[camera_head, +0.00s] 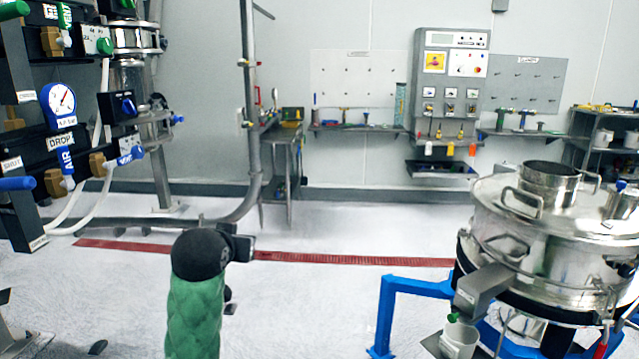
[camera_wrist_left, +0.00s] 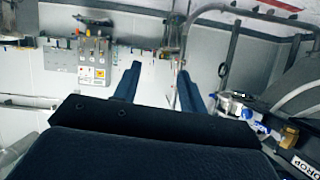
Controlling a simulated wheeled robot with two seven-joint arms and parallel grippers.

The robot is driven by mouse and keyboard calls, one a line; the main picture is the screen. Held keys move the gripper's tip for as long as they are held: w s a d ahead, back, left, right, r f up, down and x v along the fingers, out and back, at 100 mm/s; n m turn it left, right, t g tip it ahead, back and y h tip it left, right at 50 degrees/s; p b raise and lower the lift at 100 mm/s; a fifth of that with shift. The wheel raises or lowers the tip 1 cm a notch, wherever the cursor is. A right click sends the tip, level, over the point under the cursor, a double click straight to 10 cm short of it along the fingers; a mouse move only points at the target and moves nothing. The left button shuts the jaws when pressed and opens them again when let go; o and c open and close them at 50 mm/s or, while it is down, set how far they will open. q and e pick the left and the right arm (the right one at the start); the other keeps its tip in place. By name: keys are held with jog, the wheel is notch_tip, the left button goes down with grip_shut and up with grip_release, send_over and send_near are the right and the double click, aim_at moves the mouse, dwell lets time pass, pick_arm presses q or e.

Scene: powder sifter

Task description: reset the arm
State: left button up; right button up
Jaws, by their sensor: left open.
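My left arm, with a green padded link and a black wrist joint, rises from the bottom left of centre in the head view. Its fingers are not clearly seen there. In the left wrist view my left gripper (camera_wrist_left: 159,70) shows two dark blue fingers spread apart. Nothing is between them, and the gripper is open and empty. It is in free air, away from the wall and the equipment. My right arm and gripper are in neither view.
A steel sifter (camera_head: 545,225) on a blue frame (camera_head: 410,287) stands at right, with a white container (camera_head: 460,338) below its spout. A valve panel with an air gauge (camera_head: 60,105) is close at left. A control cabinet (camera_head: 448,75) stands at the back wall. The middle floor is clear.

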pick_arm(q)
jog(key=s+d+f+g, duration=0.1)
jog(key=s+f+g, duration=0.1)
jog(key=s+f, duration=0.65)
jog(key=s+d+f+m+g+h, duration=0.15)
jog(key=s+f, duration=0.35)
jog(key=f, duration=0.6)
jog(key=s+d+f+n+g, duration=0.1)
jog(key=s+f+g, duration=0.2)
jog(key=s+f, duration=0.55)
jog(key=s+f+g, duration=0.4)
jog(key=s+f, duration=1.2)
jog(key=s, duration=0.3)
jog(key=shift+s+d+f+p, duration=0.2)
jog(key=shift+s+f+p, duration=0.1)
jog(key=shift+s+p, duration=0.1)
jog(key=shift+g, duration=0.25)
